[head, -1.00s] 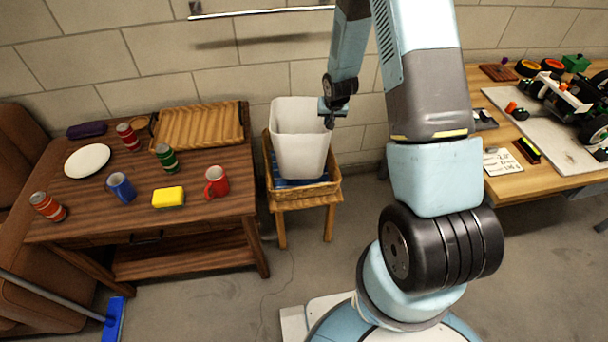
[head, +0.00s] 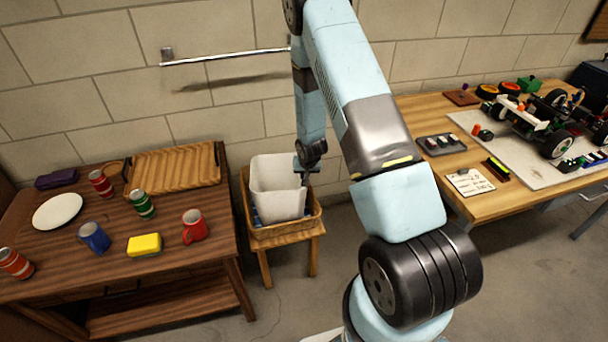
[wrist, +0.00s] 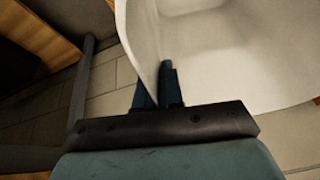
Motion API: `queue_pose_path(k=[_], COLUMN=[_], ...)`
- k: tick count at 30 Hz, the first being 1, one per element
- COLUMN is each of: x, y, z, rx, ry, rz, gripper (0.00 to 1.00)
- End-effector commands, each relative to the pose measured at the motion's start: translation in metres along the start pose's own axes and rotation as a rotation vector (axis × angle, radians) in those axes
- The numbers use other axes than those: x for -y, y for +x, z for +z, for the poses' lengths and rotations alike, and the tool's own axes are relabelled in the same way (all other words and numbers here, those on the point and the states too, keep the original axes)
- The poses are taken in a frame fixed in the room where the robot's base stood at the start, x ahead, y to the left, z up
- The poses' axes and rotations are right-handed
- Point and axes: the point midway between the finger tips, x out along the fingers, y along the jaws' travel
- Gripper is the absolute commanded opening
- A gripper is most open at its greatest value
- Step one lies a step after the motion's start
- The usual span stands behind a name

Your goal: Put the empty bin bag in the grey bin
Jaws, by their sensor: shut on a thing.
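A pale grey-white, open-topped, bin-shaped container (head: 276,192) stands upright within a wicker basket (head: 285,229) on a small wooden stool (head: 290,246). I cannot tell whether it is the bag or the bin, and no separate bag or bin shows. My gripper (head: 303,172) is at its right rim. In the wrist view my gripper (wrist: 160,80) is shut on the container's wall (wrist: 185,45), one finger on each side. The container's underside is hidden, so I cannot tell whether it touches the basket floor. Some blue shows in the basket around its base.
Left is a brown table with a plate (head: 57,211), cans, mugs, a yellow sponge (head: 145,244) and a wooden tray (head: 175,167). Right is a workbench (head: 480,207) with a racecar (head: 535,120). A metal rail (head: 225,57) is on the wall behind. Floor is clear before the stool.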

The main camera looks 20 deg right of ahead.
Motion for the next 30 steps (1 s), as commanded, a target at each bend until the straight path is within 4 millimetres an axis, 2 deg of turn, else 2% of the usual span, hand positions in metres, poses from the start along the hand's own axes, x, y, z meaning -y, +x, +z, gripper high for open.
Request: queue_pose_path(k=[24, 25, 30], x=[0.0, 0.0, 0.001], y=[0.012, 0.012, 0.012], z=[0.006, 0.006, 0.006], rx=[0.002, 0.003, 0.003], ry=[-0.001, -0.001, -0.002], rz=[0.0, 0.0, -0.001], gripper=[0.0, 0.08, 0.24])
